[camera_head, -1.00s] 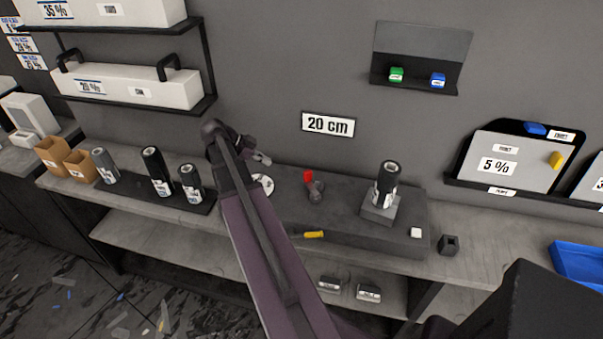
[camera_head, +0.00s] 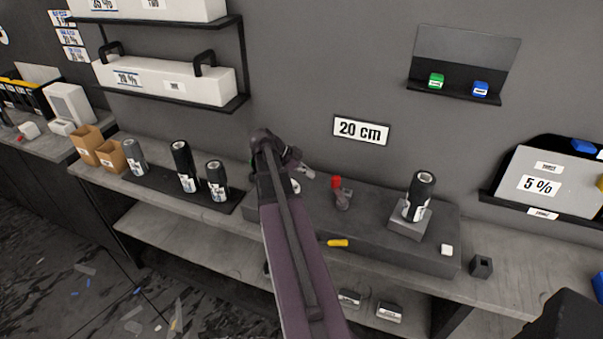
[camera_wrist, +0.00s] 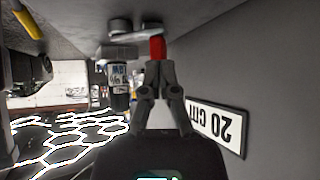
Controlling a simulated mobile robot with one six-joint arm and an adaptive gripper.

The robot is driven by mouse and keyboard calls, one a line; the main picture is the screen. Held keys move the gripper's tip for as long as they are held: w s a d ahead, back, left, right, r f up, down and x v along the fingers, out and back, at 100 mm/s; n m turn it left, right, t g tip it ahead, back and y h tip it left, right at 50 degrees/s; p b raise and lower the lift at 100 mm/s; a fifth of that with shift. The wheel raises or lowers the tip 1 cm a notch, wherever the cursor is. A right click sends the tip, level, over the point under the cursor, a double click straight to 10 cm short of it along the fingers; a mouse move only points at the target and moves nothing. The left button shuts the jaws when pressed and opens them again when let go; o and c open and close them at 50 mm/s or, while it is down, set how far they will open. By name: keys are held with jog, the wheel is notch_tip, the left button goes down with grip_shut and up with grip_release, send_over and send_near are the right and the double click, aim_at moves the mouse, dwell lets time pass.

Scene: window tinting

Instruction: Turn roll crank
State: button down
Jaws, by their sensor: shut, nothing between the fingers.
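The roll crank (camera_head: 343,199) is a grey arm with an upright red handle (camera_head: 337,183), mounted on the dark raised block (camera_head: 385,238) on the bench. In the wrist view, which is upside down, the red handle (camera_wrist: 157,47) lies right beyond my fingertips, with the grey crank arm (camera_wrist: 135,33) behind it. My gripper (camera_wrist: 158,66) is shut and empty, pointing at the handle; I cannot tell whether it touches. In the head view my gripper (camera_head: 307,173) is just left of the crank. A dark film roll (camera_head: 421,193) stands on a grey holder (camera_head: 408,224) to the right.
A yellow tool (camera_head: 338,243) lies at the block's front edge. Several more rolls (camera_head: 183,165) stand on a dark mat at left. A "20 cm" sign (camera_head: 361,130) hangs on the wall behind. A white cube (camera_head: 447,249) is at the block's right end.

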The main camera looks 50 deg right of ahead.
aim_at(334, 176)
jog(key=b+x, duration=0.2)
jog(key=x, duration=0.1)
jog(key=shift+f, duration=0.3)
jog(key=shift+s+d+r, duration=0.1)
jog(key=shift+s+d, duration=0.85)
jog(key=shift+s, duration=0.1)
jog(key=shift+s+d, duration=0.55)
jog(key=shift+s, duration=0.05)
jog(key=shift+s+d, duration=0.3)
jog(key=shift+d, duration=0.45)
jog(key=shift+w+a, duration=0.15)
